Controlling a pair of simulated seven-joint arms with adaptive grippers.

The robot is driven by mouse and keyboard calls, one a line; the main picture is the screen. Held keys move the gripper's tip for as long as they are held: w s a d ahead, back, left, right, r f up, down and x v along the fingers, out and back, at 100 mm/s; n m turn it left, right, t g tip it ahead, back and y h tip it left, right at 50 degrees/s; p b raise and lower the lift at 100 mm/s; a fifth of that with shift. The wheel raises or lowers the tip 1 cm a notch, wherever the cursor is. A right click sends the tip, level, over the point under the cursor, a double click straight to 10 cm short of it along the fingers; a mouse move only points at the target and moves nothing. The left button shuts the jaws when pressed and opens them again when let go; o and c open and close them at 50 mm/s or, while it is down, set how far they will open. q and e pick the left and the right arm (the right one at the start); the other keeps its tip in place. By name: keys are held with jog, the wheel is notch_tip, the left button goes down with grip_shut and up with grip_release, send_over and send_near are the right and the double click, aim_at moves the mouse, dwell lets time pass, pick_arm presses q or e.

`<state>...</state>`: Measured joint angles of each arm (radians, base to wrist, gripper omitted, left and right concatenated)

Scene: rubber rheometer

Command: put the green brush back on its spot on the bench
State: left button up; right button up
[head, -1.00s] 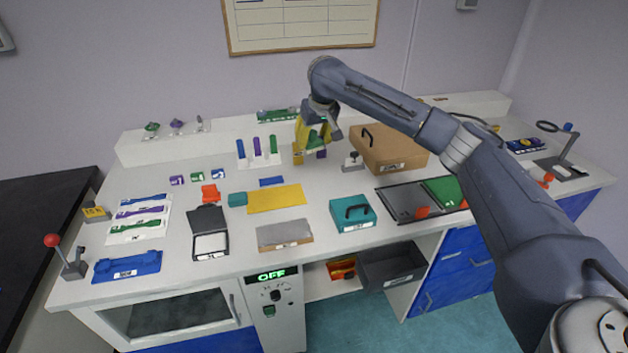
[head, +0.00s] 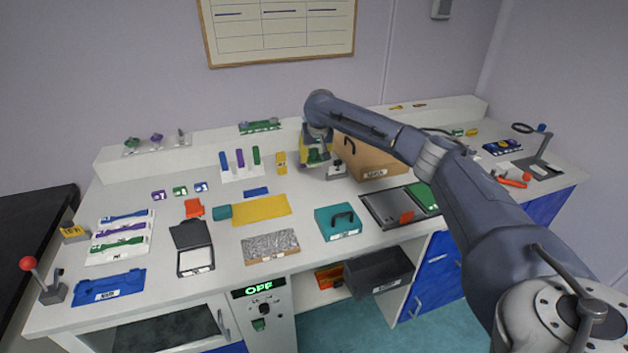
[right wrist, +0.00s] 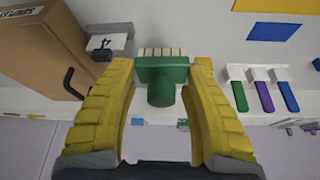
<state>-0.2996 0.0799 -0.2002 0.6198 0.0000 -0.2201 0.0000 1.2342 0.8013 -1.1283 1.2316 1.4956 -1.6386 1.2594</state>
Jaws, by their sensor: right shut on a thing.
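The green brush (right wrist: 162,72) shows in the right wrist view between the two yellow fingers of my right gripper (right wrist: 165,95). Its pale bristles point to the top of that view. In the head view the right gripper (head: 316,156) is low over the back of the bench (head: 300,205), just left of the brown box. The brush is mostly hidden there. My right gripper is shut on the brush. I cannot tell whether the bristles touch the bench, nor which patch is the brush's spot. My left gripper is not in view.
The brown box (head: 372,162) and a small grey block marked 4 (right wrist: 104,43) stand close beside the gripper. A yellow block (head: 280,163) and a rack of coloured sticks (head: 240,172) stand to its left. The teal case (head: 338,223) is nearer the front.

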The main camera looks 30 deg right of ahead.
jog(key=shift+f, duration=5.1)
jog(key=o, duration=1.2)
jog(key=shift+f, duration=0.15)
jog(key=v, duration=1.2)
jog(key=shift+r, duration=0.2)
